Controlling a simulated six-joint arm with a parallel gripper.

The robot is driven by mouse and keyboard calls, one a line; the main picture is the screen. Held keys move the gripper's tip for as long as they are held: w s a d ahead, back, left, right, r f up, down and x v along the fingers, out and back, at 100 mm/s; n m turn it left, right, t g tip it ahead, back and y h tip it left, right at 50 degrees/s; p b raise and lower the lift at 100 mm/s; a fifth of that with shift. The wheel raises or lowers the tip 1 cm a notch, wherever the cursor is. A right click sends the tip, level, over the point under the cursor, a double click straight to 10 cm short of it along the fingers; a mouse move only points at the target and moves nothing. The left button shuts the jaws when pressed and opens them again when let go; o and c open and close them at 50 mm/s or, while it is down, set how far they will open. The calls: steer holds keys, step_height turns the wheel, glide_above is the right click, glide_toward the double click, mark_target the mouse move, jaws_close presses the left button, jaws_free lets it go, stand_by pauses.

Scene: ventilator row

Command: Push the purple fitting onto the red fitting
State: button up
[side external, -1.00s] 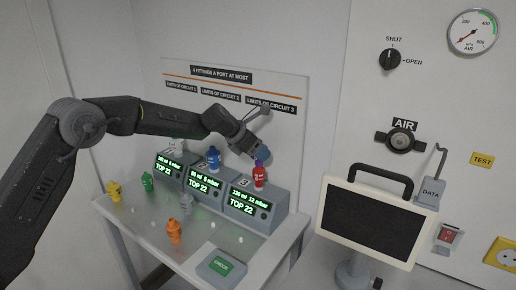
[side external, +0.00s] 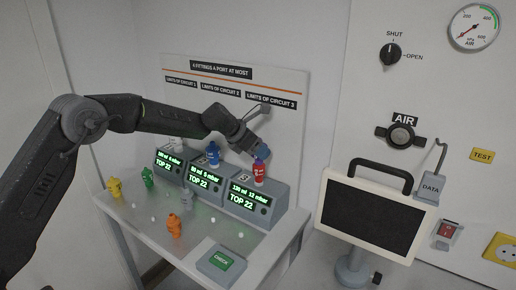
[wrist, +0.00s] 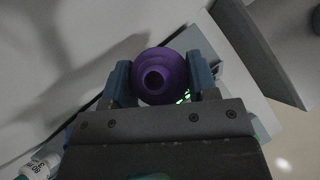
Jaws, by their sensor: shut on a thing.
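My gripper (side external: 257,147) is over the right-hand unit, with its blue fingers shut on the purple fitting. In the wrist view the purple fitting (wrist: 160,77) sits between the two fingers, its round end with a hole facing the camera. In the side view only a little of the purple fitting (side external: 262,152) shows below the fingers. The red fitting (side external: 259,170) is upright directly beneath it, with no clear gap between them. A pale part shows under the red fitting, above the unit's top. The red fitting is hidden in the wrist view.
Three display units (side external: 222,191) stand in a row; a blue fitting (side external: 213,155) is on the middle one. Yellow (side external: 114,187), green (side external: 148,177), grey (side external: 186,200) and orange (side external: 174,226) fittings stand on the table. A monitor (side external: 370,220) is at right.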

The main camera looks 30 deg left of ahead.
steer(key=o, duration=1.4)
steer(key=shift+c, duration=0.2)
steer(key=v, duration=1.3)
steer(key=s+d+r+m, duration=0.2)
steer(key=s+r+m, duration=0.2)
steer(key=s+m, duration=0.45)
steer(key=s+f+m+g+y, duration=0.1)
steer(key=s+f+m+y, duration=0.1)
steer(key=s+m, duration=0.9)
steer(key=s+f+m+g+y, duration=0.1)
steer(key=s+f+m+y, duration=0.1)
steer(key=s+m, duration=0.8)
steer(key=s, duration=0.8)
steer(key=shift+s+d+f+m, duration=0.2)
steer(key=shift+s+f+m, duration=0.1)
steer(key=shift+m, duration=0.05)
